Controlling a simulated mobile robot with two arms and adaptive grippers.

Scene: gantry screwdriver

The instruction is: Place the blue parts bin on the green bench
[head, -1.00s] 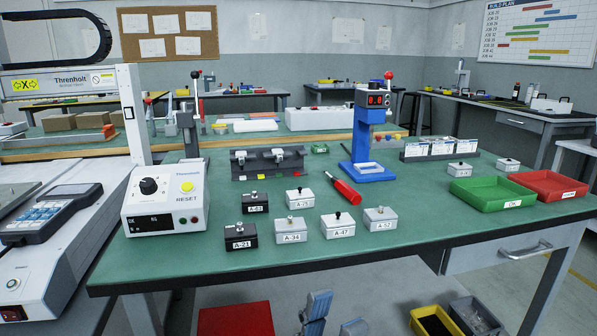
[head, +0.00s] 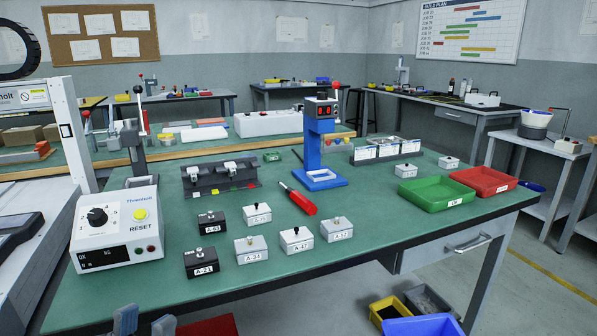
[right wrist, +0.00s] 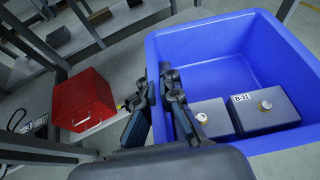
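The blue parts bin (head: 422,327) shows at the bottom edge of the head view, in front of the green bench (head: 385,225) and below its top. In the right wrist view the bin (right wrist: 215,45) holds grey boxes, one labelled B-31 (right wrist: 262,112). My right gripper (right wrist: 158,85) has one finger on each side of the bin's near-left wall and looks shut on its rim. My left gripper (head: 145,321) shows only its two fingertips at the bottom left of the head view, apart and empty.
The bench holds several small labelled boxes (head: 296,240), a red screwdriver (head: 302,203), a blue press (head: 313,150), and green (head: 438,194) and red (head: 483,181) trays. Bare bench top lies right of the boxes. A yellow bin (head: 388,308) stands below.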

